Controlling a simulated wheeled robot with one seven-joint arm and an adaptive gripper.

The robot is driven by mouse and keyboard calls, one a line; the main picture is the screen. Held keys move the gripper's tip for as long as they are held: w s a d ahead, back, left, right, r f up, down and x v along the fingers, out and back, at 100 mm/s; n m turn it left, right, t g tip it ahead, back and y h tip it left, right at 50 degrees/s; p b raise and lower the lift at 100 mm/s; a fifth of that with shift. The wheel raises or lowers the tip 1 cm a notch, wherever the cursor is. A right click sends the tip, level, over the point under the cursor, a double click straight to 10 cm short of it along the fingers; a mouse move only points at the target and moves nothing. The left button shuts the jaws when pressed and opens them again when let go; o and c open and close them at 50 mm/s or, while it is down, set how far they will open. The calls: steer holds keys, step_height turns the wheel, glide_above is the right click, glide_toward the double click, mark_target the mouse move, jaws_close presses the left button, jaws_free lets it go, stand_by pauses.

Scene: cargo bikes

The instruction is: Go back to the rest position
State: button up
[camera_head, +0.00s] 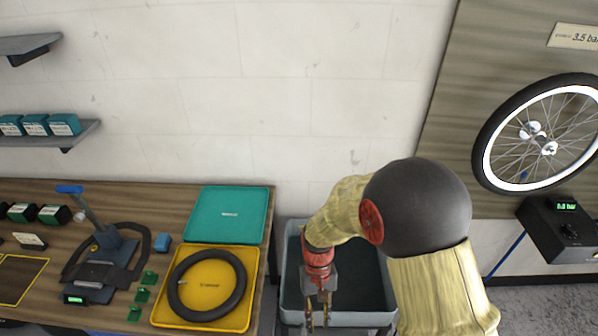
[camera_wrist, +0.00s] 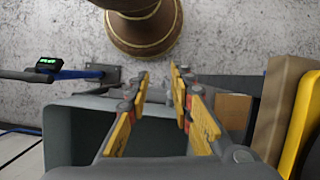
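My gripper (camera_head: 318,306) hangs from my arm over the grey bin (camera_head: 291,262), just right of the workbench. In the wrist view my gripper (camera_wrist: 160,100) has its two yellow-sided fingers apart with nothing between them. The bin's dark inside shows past the fingers in the head view, and its grey wall (camera_wrist: 62,135) shows in the wrist view. My arm hides part of the bin. No rest position is marked in either view.
A wheel (camera_head: 483,150) hangs on the right panel above a black gauge box (camera_head: 555,235).

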steer(key=s+d+r+t, duration=0.2)
steer(key=d+r+t, duration=0.1)
steer(key=r, duration=0.7)
steer(key=s+d+r+m+t, duration=0.1)
steer(key=s+d+r+t, duration=0.2)
steer(key=d+r, duration=0.3)
steer(key=s+d+r+t, duration=0.3)
steer(key=d+r+t, duration=0.1)
steer(key=r, duration=1.2)
steer(key=shift+d, duration=0.35)
steer(key=shift+s, duration=0.1)
